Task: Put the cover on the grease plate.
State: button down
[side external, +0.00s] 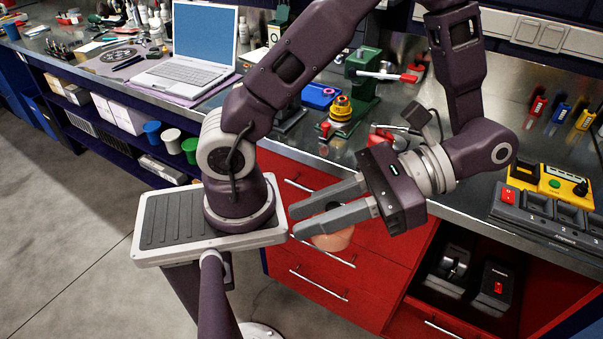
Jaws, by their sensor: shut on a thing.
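My gripper (298,221) is in the middle of the side external view, in front of the red drawers, with its grey fingers pointing left. It is shut on a salmon-coloured round thing (334,240), which shows below and behind the near finger and may be the cover. The fingers hide its upper part, so its full shape and the exact grip cannot be seen. I cannot make out the grease plate for certain in this view.
The steel bench (455,175) runs behind my arm. On it are a laptop (190,73), a yellow-topped round stack (341,108), a green vise-like tool (365,85) and a yellow box (553,185). An open red drawer (425,310) holds black items at lower right.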

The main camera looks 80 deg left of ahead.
jog(key=w+d+r+n+t+h, duration=0.1)
jog(key=w+r+n+t+h, duration=0.2)
jog(key=w+n+t+h, duration=0.35)
jog(key=w+d+r+n+t+h, duration=0.1)
jog(key=w+r+n+t+h, duration=0.2)
jog(key=w+n+h, duration=0.7)
jog(key=w+a+n+t+y, duration=0.2)
jog(key=w+a+n+t, duration=0.4)
jog(key=w+a+t, duration=0.4)
jog(key=w+a+f+n+t+y, duration=0.25)
jog(key=w+a+n+t, duration=0.2)
jog(key=a, duration=0.35)
jog(key=shift+w+a+f+n+t+y, duration=0.35)
jog(key=shift+a+f+n+y, duration=0.55)
jog(key=shift+a+f, duration=1.4)
jog(key=shift+w+a+f+n+t+y, duration=0.1)
jog(key=shift+a+f+n+t+y, duration=0.8)
jog(key=shift+a+f, duration=1.35)
jog(key=shift+w+a+f+n+t+y, duration=0.2)
jog(key=shift+a+f+n+y, duration=0.7)
jog(key=shift+a+f, duration=1.4)
jog(key=shift+s, duration=0.15)
